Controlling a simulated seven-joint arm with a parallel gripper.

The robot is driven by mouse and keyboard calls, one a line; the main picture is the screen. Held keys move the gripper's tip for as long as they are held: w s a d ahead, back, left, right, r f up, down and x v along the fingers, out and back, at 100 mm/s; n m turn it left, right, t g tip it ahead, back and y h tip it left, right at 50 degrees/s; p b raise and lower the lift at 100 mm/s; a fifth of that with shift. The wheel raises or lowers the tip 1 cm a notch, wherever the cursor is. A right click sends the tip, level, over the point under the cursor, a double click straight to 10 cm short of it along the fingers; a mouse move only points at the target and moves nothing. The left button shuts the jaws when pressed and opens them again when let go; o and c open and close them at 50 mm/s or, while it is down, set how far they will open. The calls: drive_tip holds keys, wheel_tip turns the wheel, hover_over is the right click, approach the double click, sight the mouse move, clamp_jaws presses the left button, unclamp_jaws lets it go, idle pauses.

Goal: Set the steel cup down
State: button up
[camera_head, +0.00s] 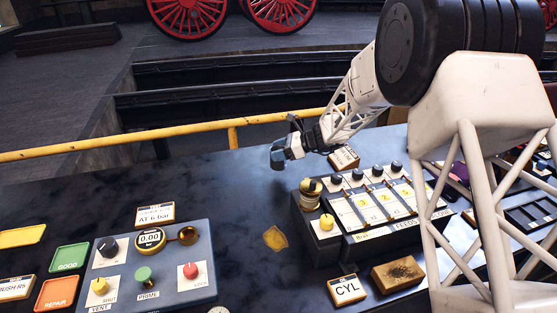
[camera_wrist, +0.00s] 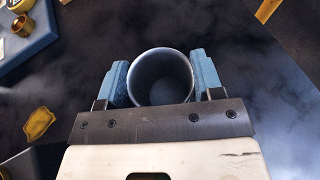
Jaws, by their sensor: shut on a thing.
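The steel cup (camera_wrist: 150,88) is a round grey cup seen from above in the wrist view, its open mouth facing the camera and no contents visible. My gripper (camera_wrist: 161,80) is shut on it, with one blue finger on each side. In the head view my gripper (camera_head: 284,153) is over the far part of the dark bench top (camera_head: 235,195), left of and beyond the feeds panel. The cup is hard to make out there. I cannot tell whether its base touches the bench.
The feeds panel (camera_head: 365,205) with knobs stands right of my gripper. A gauge panel (camera_head: 150,265) stands at front left. A yellow cloth (camera_head: 275,239) lies between them. A yellow rail (camera_head: 180,143) runs behind the bench. The bench left of my gripper is clear.

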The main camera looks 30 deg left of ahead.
drive_tip(key=shift+f, duration=0.1)
drive_tip(key=shift+f, duration=1.75)
drive_tip(key=shift+f, duration=0.15)
drive_tip(key=o, duration=0.9)
drive_tip(key=shift+o, duration=0.2)
drive_tip(key=shift+d, duration=0.1)
drive_tip(key=v, duration=1.2)
drive_tip(key=shift+w, duration=0.1)
